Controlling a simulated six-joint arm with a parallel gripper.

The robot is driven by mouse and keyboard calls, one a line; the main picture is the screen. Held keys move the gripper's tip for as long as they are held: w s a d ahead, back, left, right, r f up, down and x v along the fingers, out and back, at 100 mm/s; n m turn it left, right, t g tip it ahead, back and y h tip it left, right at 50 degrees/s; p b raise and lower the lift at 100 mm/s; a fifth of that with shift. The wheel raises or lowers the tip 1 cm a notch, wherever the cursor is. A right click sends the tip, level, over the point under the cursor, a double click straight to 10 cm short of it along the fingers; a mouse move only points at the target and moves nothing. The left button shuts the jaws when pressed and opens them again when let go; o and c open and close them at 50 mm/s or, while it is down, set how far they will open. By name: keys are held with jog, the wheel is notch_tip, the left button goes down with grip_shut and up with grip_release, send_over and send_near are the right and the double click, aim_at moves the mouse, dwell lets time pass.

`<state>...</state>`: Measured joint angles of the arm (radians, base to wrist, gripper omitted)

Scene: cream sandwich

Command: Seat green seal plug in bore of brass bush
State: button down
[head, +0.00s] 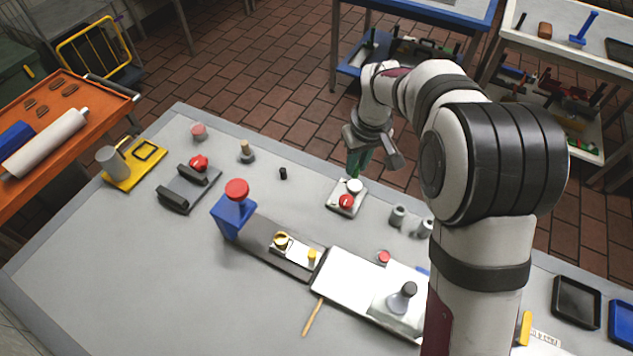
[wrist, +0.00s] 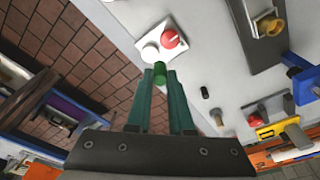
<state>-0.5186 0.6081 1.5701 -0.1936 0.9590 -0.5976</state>
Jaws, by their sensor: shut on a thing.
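The green seal plug (wrist: 160,72) is between the tips of my gripper (wrist: 161,84), which is shut on it. In the head view my gripper (head: 358,164) points down just behind a small white tray; the plug is hard to tell from the green fingers there. The brass bush (head: 281,240) sits on a pale plate on the dark rail, left of and nearer than my gripper. It also shows at the upper right of the wrist view (wrist: 269,25), well apart from the plug. I cannot see into its bore clearly.
The small white tray (head: 335,208) carries a white knob and a red one. A blue block with a red knob (head: 233,213) stands at the rail's left end. Grey cups (head: 398,216) stand to the right. The table's left front is clear.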

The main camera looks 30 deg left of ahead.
jog(key=s+d+r+n, duration=0.1)
jog(key=s+r+n, duration=0.1)
jog(key=s, duration=0.4)
jog(key=s+d+r+n, duration=0.1)
jog(key=s+r+n, duration=0.1)
jog(key=s, duration=0.5)
send_near(280, 239)
jog(key=shift+w+d+f+g, duration=0.1)
jog(key=shift+w+f+g, duration=0.25)
jog(key=shift+w, duration=0.1)
jog(key=f, duration=0.4)
jog(key=shift+s+a, duration=0.15)
jog(key=shift+a, duration=0.2)
jog(key=shift+f, duration=0.2)
jog(key=c, duration=0.8)
grip_release()
jog(key=shift+f, duration=0.15)
